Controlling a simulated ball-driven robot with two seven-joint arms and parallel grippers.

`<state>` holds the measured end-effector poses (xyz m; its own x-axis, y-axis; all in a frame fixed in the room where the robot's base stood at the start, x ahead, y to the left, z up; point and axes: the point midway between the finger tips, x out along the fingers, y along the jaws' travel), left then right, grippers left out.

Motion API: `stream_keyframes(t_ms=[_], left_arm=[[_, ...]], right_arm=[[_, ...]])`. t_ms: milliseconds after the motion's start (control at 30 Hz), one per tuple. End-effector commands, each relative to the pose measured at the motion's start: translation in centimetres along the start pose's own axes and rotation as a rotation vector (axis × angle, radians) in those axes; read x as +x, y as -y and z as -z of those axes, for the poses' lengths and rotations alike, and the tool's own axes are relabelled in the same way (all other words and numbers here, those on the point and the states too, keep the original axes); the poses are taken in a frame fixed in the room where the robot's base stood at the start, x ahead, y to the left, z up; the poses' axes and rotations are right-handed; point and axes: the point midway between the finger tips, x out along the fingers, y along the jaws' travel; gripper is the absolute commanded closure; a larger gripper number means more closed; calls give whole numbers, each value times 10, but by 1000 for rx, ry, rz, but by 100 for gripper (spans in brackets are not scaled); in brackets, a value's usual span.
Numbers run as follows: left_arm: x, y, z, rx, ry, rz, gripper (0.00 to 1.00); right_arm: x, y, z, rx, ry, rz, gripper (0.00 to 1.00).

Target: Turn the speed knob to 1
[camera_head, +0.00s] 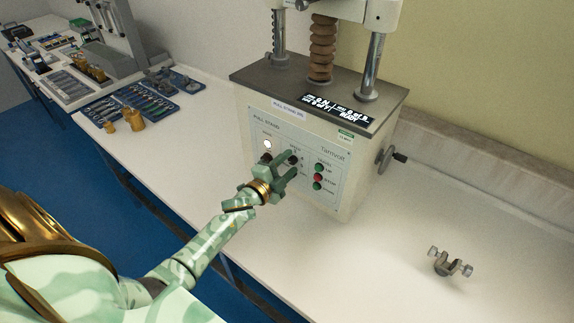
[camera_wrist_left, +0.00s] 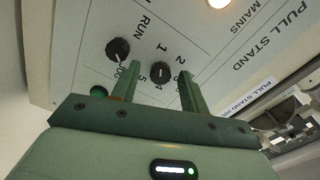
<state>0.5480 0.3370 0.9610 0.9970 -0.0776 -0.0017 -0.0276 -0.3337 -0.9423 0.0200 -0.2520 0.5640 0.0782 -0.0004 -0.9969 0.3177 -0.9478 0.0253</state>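The pull stand's front panel (camera_head: 310,150) carries two dark knobs. In the left wrist view, the speed knob (camera_wrist_left: 160,72) is black and round with a pale pointer line, with printed numbers around it. My left gripper (camera_wrist_left: 160,68) is open, with one green finger on each side of this knob; I cannot tell whether they touch it. In the head view my left gripper (camera_head: 291,164) is at the panel and covers part of it. Another black knob (camera_wrist_left: 118,50) is near the RUN label. I cannot make out the pointer's exact setting. My right gripper is not in view.
Green and red buttons (camera_head: 318,177) are right of my left gripper. A lit lamp (camera_head: 267,143) is at upper left on the panel. A crank (camera_head: 386,158) sticks out at the machine's right side. A metal clamp (camera_head: 450,264) lies on the bench at right.

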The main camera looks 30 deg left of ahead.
Motion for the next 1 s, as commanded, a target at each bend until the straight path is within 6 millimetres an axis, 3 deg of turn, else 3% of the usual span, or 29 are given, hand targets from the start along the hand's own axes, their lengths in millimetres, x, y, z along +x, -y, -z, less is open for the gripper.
stream_keyframes(t_ms=[167,267,700,833,1000], left_arm=[[-3,0,0,0,0,0,55],[-15,0,0,0,0,-1,55],[-127,-1,0,-1,1,-2,55],[-149,-1,-1,-1,2,-1,55],[-162,0,0,0,0,0,55]], right_arm=[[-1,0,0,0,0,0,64],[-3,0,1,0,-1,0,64],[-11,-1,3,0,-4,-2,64],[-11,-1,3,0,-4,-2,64],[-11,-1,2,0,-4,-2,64]])
